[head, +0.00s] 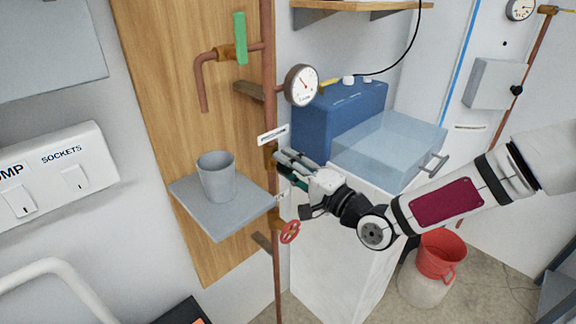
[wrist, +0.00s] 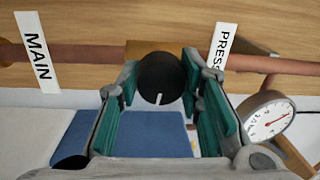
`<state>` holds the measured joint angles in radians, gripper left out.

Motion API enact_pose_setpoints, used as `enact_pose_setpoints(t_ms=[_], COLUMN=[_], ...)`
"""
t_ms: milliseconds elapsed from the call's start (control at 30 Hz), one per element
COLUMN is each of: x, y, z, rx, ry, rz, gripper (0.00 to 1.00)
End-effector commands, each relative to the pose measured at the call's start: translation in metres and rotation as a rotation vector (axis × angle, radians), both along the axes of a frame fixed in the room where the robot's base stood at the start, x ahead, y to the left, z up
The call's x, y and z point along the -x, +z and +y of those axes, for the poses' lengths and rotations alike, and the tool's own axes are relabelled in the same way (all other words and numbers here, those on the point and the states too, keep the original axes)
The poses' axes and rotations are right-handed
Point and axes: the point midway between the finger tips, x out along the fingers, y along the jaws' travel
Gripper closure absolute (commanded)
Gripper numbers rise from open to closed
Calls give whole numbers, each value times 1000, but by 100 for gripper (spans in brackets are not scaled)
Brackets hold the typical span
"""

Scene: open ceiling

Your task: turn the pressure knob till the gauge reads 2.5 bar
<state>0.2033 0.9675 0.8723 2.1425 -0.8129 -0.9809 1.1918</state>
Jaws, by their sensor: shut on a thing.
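The black pressure knob (wrist: 160,75) with a white pointer line sits on a brass fitting of the copper pipe, beside a label starting "PRESS" (wrist: 220,45). My gripper (wrist: 160,88) has its two green-padded fingers on either side of the knob and is shut on it.
A grey shelf (head: 225,220) with a grey cup (head: 216,177) stands left of the pipe. A red valve wheel (head: 290,232) is below my gripper. A blue box (head: 340,118) and a translucent bin (head: 390,150) are behind it. A "MAIN" label (wrist: 37,52) marks the pipe.

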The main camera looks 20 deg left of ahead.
Motion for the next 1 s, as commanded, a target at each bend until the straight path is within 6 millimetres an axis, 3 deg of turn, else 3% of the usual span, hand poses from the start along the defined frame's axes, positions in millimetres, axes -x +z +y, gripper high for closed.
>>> enact_pose_setpoints(t_ms=[233, 267, 333, 733, 1000], x=[0, -1, 0, 1, 16], y=[0, 0, 0, -1, -4], z=[0, 0, 0, -5, -46], rx=[1, 1, 1, 1, 1], ry=[-1, -1, -1, -1, -4], rz=[-1, -1, -1, -1, 1], gripper=[95, 62, 46, 46, 46])
